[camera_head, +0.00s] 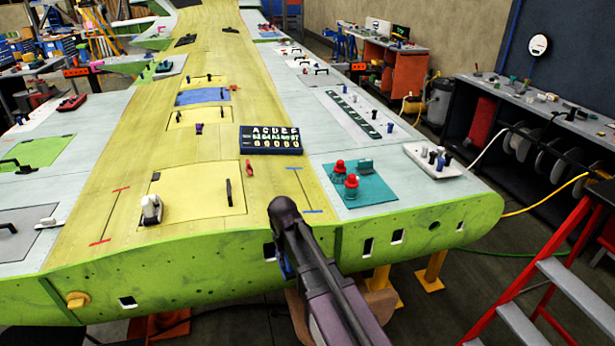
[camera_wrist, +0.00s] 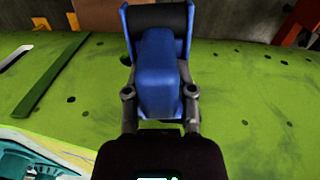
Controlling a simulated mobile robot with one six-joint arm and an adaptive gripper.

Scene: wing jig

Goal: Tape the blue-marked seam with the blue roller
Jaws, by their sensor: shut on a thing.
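The blue roller (camera_wrist: 157,70) is held upright in the wrist view, with a blue body and frame and a dark cylinder at its far end. My gripper (camera_wrist: 159,91) is shut on its body, one finger on each side. In the head view only a sliver of the blue roller (camera_head: 284,264) shows below my dark wrist, in front of the wing's green edge. The blue-marked seam (camera_head: 303,190) is a thin line on the yellow skin, right of the yellow hatch.
Another seam (camera_head: 108,217) with red ticks lies to the left. A dark lettered board (camera_head: 271,140) stands behind the hatch. A teal mat (camera_head: 357,193) with red-topped items lies right of the blue-marked seam. A red stepladder (camera_head: 565,285) stands at the right.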

